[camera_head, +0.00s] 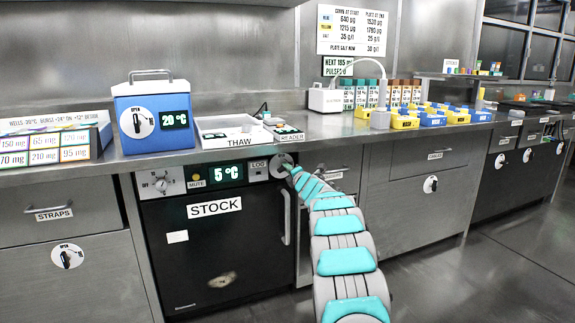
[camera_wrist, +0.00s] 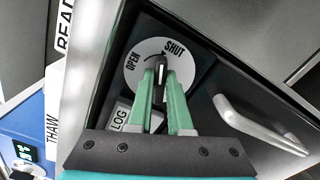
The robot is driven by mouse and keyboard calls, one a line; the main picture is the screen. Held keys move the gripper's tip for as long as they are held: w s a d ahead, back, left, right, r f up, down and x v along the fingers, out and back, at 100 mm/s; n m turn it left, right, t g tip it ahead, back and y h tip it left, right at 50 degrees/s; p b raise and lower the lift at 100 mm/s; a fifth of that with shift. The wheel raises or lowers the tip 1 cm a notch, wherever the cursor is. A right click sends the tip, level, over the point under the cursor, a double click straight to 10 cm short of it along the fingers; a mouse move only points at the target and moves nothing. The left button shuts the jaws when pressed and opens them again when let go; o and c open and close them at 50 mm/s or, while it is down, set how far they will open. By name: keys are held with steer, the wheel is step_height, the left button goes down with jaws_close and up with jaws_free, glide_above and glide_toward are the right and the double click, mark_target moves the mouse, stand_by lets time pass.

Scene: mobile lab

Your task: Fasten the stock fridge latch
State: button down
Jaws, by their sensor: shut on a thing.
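The stock fridge (camera_head: 215,235) is a black-fronted unit under the bench, labelled STOCK, with a 5 °C display. Its latch (camera_head: 280,160) is a round white dial at the top right corner of the front. In the wrist view the dial (camera_wrist: 134,81) reads OPEN at left and SHUT at upper right, with a dark knob (camera_wrist: 160,65) at its middle. My gripper (camera_wrist: 161,76) has its two green fingers closed on the knob from either side. The knob stands between the two words; its exact setting is partly hidden by the fingers. The fridge door looks closed.
The fridge's bar handle (camera_wrist: 255,125) is close to the right of my fingers. A LOG button (camera_head: 258,171) sits left of the latch. Above, the bench holds a THAW tray (camera_head: 228,141) and a blue cool box (camera_head: 152,112). The floor at right is clear.

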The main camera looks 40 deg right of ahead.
steer(key=shift+f+m+p, duration=0.15)
steer(key=shift+m+p, duration=1.45)
steer(key=shift+m, duration=0.7)
steer(key=shift+d, duration=0.1)
steer(key=c, duration=0.8)
jaws_free()
steer(key=shift+c, duration=0.2)
steer(key=shift+s, duration=0.15)
steer(key=b+v, duration=0.1)
steer(key=v, duration=0.6)
steer(key=shift+s+b, duration=0.25)
steer(key=shift+b, duration=0.1)
steer(key=shift+a, duration=0.2)
